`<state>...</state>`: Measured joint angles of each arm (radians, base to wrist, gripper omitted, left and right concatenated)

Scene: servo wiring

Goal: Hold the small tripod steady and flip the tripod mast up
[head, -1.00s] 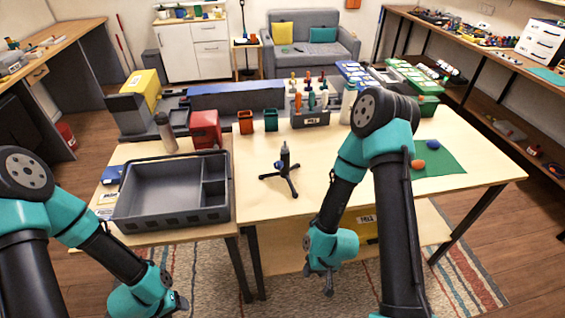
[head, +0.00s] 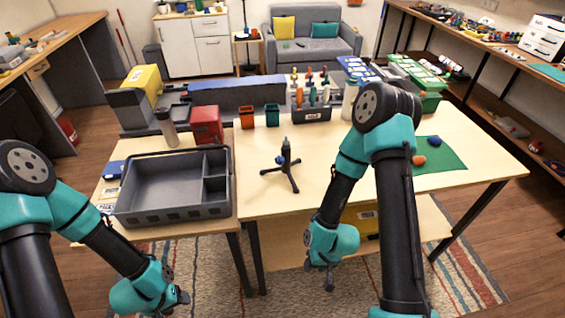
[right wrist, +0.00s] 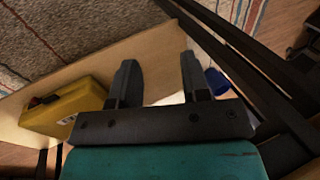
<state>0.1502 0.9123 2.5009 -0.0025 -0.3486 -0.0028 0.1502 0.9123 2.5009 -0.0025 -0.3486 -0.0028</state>
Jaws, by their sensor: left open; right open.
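The small dark tripod (head: 287,168) stands on its spread legs on the light wooden table, right of the grey tray. A short dark post rises from its hub, with a small bluish part beside it. It is too small to tell whether the mast is folded. My left gripper (head: 182,298) is low at the front left, below the tray and apart from the tripod. My right gripper (head: 328,280) hangs in front of the table edge, below and right of the tripod. In the right wrist view my right gripper (right wrist: 157,75) is open, with nothing between its fingers.
The grey tray (head: 165,213) with compartments lies left of the tripod. Bins, a red box (head: 207,125) and a tool holder (head: 311,112) line the back. A green mat (head: 440,158) lies at the right. The table around the tripod is clear.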

